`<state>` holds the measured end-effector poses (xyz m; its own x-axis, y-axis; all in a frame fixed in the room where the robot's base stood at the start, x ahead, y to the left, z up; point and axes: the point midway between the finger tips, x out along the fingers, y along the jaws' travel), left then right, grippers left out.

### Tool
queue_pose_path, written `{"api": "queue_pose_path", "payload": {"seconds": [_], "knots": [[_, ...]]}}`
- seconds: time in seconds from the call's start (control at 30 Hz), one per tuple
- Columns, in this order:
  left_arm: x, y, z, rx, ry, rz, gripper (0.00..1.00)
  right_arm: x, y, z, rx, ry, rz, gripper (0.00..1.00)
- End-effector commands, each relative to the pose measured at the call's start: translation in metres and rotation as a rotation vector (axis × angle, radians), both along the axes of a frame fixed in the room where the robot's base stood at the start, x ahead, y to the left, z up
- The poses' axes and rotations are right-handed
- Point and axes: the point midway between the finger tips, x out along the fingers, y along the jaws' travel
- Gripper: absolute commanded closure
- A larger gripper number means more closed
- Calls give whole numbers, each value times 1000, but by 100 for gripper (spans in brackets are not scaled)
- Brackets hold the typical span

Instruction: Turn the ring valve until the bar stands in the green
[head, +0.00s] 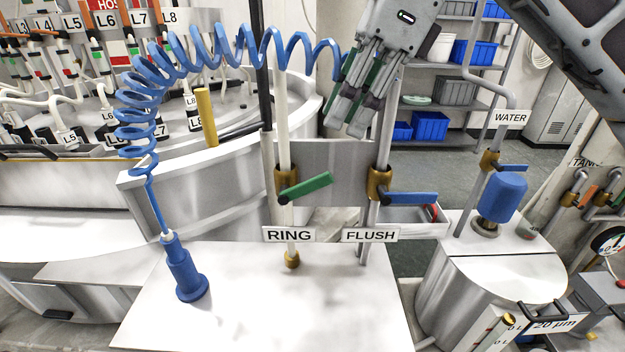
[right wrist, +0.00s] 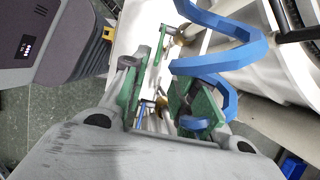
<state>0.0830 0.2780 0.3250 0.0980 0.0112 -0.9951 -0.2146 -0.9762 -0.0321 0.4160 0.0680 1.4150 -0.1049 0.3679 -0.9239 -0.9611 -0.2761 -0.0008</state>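The ring valve is a brass body (head: 283,184) on a pale upright pipe, with a green lever (head: 307,187) pointing right and slightly up. The RING label (head: 289,235) is below it. My right gripper (head: 346,122) hangs above and right of the green lever, clear of it, with its fingers pointing down. In the right wrist view its green-padded fingers (right wrist: 172,88) are apart, with no valve lever between them. A dial gauge (head: 609,240) is cut off at the right edge; its reading is too small to tell. My left gripper is not in view.
The flush valve's blue lever (head: 411,198) is close right of the ring valve. A coiled blue hose (head: 140,95) reaches my right gripper and crosses beside its finger in the wrist view. A blue nozzle (head: 184,272) stands on the white top (head: 250,315). A WATER valve (head: 490,160) is farther right.

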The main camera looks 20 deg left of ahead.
Motion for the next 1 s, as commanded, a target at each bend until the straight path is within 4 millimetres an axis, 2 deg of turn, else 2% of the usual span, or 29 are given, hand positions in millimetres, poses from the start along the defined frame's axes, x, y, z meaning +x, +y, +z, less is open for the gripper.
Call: {"api": "queue_pose_path", "payload": {"seconds": [0.67, 1.0], "knots": [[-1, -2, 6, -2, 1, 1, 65, -10, 32, -80, -2, 2, 2, 71], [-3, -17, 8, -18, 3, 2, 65, -13, 44, -110, 0, 0, -1, 71]]}}
